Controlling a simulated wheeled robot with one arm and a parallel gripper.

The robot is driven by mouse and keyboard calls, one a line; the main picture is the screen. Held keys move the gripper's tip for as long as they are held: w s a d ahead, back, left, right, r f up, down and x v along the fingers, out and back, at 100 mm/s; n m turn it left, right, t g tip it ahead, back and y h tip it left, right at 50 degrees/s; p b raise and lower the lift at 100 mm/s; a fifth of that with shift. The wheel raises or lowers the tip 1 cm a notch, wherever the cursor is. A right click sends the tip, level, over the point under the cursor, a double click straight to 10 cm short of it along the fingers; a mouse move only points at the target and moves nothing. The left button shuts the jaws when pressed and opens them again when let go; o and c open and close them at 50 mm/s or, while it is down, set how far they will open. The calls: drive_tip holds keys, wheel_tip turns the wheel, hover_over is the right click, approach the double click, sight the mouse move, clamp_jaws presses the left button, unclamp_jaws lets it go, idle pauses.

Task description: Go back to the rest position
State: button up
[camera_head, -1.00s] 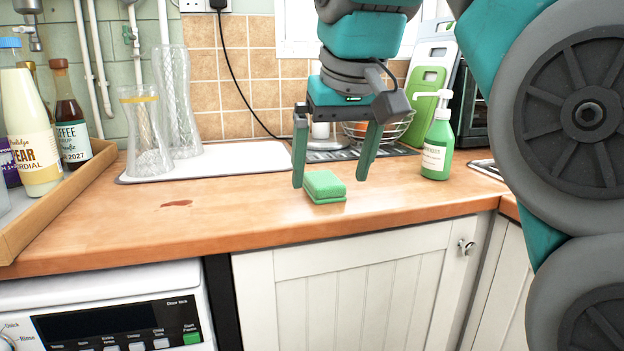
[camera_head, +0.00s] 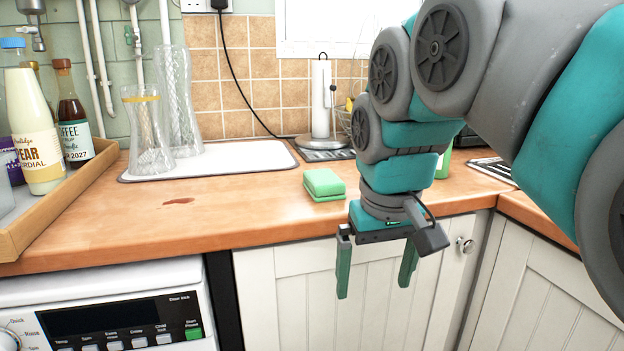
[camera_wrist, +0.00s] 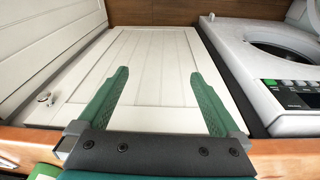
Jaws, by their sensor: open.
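My gripper (camera_head: 375,280) is open and empty in the head view. It hangs in front of the white cabinet door, with its fingers pointing down below the worktop's front edge. In the wrist view my gripper (camera_wrist: 158,95) shows two green fingers spread apart, with the white door (camera_wrist: 155,68) beyond them. The green sponge (camera_head: 323,184) lies on the wooden worktop (camera_head: 240,215), apart from my gripper and behind it to the left. My arm reaches in from the right and hides most of the green soap bottle (camera_head: 444,163).
A white washing machine (camera_head: 110,310) stands at the lower left. A wooden tray (camera_head: 60,205) with bottles is on the left. A red-brown stain (camera_head: 178,201) marks the worktop. A door knob (camera_head: 465,244) sticks out right of my gripper.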

drive_tip(key=s+d+f+m+g, duration=0.1)
drive_tip(key=s+d+f+g, duration=0.1)
drive_tip(key=s+f, duration=0.7)
drive_tip(key=s+d+f+m+g, duration=0.1)
drive_tip(key=s+d+f, duration=0.3)
drive_tip(key=s+f, duration=0.5)
wheel_tip(320, 180, down, 5)
drive_tip(key=shift+s+d+r+g, duration=0.15)
drive_tip(key=shift+s+d+g, duration=0.05)
drive_tip(key=shift+s+g, duration=0.2)
drive_tip(key=shift+w, duration=0.1)
